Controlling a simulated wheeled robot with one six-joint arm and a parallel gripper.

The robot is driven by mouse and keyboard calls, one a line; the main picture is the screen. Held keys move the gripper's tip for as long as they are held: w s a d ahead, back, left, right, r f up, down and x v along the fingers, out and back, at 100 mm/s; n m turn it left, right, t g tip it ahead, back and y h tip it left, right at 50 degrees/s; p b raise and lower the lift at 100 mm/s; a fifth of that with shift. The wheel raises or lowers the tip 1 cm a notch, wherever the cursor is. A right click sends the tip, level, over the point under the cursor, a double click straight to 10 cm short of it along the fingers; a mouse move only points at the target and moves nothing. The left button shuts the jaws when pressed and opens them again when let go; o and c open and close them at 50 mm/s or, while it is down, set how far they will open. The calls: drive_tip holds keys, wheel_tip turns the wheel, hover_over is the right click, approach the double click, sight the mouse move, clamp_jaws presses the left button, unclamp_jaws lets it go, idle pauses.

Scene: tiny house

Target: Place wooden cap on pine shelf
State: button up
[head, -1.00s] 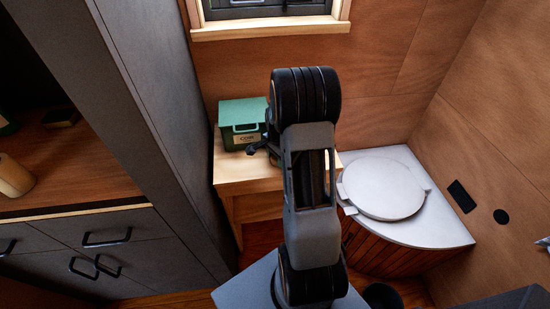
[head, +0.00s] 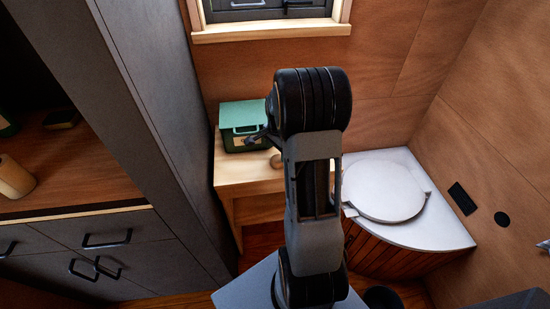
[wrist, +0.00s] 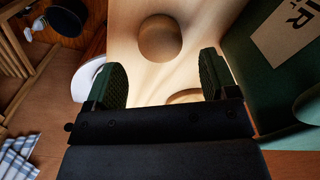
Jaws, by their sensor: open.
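A round wooden cap (head: 276,160) rests on the pine shelf (head: 250,180), right of the green box. In the wrist view a round brown wooden piece (wrist: 160,40) lies on the pale shelf top (wrist: 125,25), beyond the fingertips. A second, paler round edge (wrist: 185,96) shows between the fingers, mostly hidden by the gripper body; I cannot tell which of the two is the cap. In the head view my gripper (head: 257,137) is above the shelf, in front of the green box, partly hidden by my arm.
The green lidded box (head: 240,114) stands at the shelf's back left, close beside my gripper. A white round lid (head: 383,190) lies on the white corner counter (head: 440,235) at right. A grey cabinet panel (head: 160,130) bounds the left. The shelf's front is clear.

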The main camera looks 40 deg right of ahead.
sight(278, 159)
drive_tip(key=s+a+r+n+t, duration=0.1)
drive_tip(key=s+a+r+n, duration=0.1)
drive_tip(key=a+r+n, duration=0.3)
drive_tip(key=s+a+r+n, duration=0.1)
drive_tip(key=s+a+r, duration=0.1)
drive_tip(key=a+r, duration=0.35)
drive_tip(key=s+a+r+n+t, duration=0.2)
drive_tip(key=s+a+r+n, duration=0.1)
drive_tip(key=s+a+n, duration=0.6)
drive_tip(key=shift+s+n+t, duration=0.3)
drive_tip(key=shift+n+t, duration=0.1)
drive_tip(key=shift+n, duration=0.8)
drive_tip(key=shift+d, duration=0.1)
